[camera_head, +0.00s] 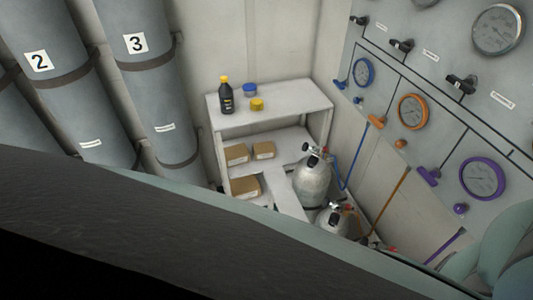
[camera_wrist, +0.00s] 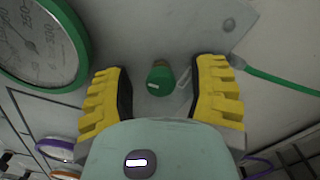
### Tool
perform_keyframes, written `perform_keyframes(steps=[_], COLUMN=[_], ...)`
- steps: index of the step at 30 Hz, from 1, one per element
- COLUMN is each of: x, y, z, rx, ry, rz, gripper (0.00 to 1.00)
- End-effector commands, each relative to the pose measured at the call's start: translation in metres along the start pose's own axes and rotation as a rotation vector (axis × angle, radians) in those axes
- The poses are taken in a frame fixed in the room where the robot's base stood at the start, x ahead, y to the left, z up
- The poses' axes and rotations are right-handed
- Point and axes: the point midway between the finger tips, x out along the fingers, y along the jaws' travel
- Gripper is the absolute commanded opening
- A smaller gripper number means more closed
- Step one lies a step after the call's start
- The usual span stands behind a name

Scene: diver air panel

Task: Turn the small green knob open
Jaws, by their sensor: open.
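The small green knob (camera_wrist: 160,78) is on the grey panel, with a white mark on its face, in the wrist view. My gripper (camera_wrist: 164,90) is open, with one yellow-padded finger on each side of the knob and a gap to each. I cannot tell how far the fingertips are from the panel. A green-rimmed gauge (camera_wrist: 40,42) sits to the left of the knob. The green knob does not show in the head view.
A green hose (camera_wrist: 280,80) runs off to the right of my gripper. The head view shows blue, orange (camera_head: 412,111) and purple (camera_head: 482,177) gauges on the panel. A white shelf (camera_head: 270,112) with bottles and boxes stands in the corner, with silver tanks (camera_head: 313,183) beside it.

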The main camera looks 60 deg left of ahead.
Motion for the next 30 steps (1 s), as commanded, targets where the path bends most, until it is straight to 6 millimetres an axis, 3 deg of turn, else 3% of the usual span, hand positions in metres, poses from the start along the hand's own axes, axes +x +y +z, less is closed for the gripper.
perform_keyframes(steps=[10, 11, 27, 30], x=[0.0022, 0.0022, 0.0021, 0.0021], y=[-0.0005, -0.0005, -0.0005, -0.0005], z=[0.0004, 0.0004, 0.0003, 0.0003], rx=[0.000, 0.000, 0.001, 0.001], ry=[-0.001, -0.001, -0.001, -0.001], rz=[-0.002, -0.002, -0.002, -0.002], gripper=[0.58, 0.62, 0.06, 0.00])
